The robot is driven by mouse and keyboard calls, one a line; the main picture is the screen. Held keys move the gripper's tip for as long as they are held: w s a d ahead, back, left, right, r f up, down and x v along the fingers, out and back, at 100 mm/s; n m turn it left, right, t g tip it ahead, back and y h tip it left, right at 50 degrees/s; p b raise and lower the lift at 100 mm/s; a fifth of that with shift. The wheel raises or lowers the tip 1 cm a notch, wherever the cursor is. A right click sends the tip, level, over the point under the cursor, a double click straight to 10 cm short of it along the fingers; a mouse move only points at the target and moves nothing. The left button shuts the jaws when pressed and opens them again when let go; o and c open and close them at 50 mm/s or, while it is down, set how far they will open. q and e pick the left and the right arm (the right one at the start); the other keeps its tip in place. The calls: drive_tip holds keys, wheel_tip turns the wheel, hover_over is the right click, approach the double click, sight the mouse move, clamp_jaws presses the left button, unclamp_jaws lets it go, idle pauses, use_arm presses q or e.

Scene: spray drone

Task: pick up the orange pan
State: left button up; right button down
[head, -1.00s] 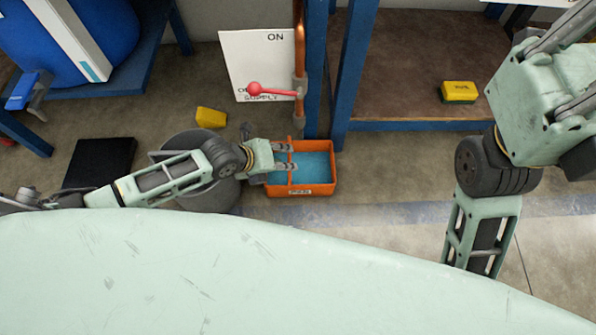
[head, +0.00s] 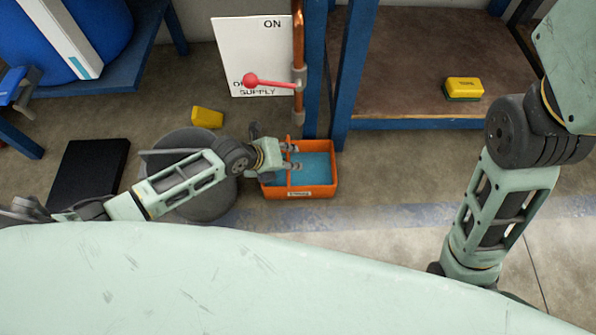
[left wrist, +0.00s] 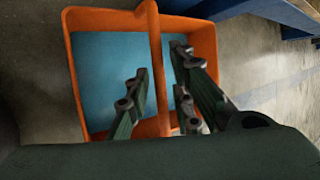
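The orange pan (head: 333,180) stands on the floor below the copper pipe, with blue liquid inside and a label on its front. Its orange handle bar (left wrist: 156,60) runs across the pan's opening. My left gripper (head: 291,157) reaches in from the left at the pan's left part. In the left wrist view my left gripper (left wrist: 163,88) is open, with one finger on each side of the handle bar and gaps between. My right arm comes in from the right; its gripper is hidden below my body's edge.
A grey bucket (head: 208,203) stands under my left forearm. A yellow block (head: 207,117) lies behind it, and a black mat (head: 88,172) lies at left. A blue post (head: 352,75) stands behind the pan. A yellow sponge (head: 464,88) is on the low shelf. Floor right of the pan is clear.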

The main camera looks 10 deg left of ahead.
use_arm(q)
clamp_jaws()
idle(0.3)
drive_tip(key=shift+w+r, duration=0.1)
drive_tip(key=shift+r, duration=0.05)
drive_tip(key=shift+r, duration=0.15)
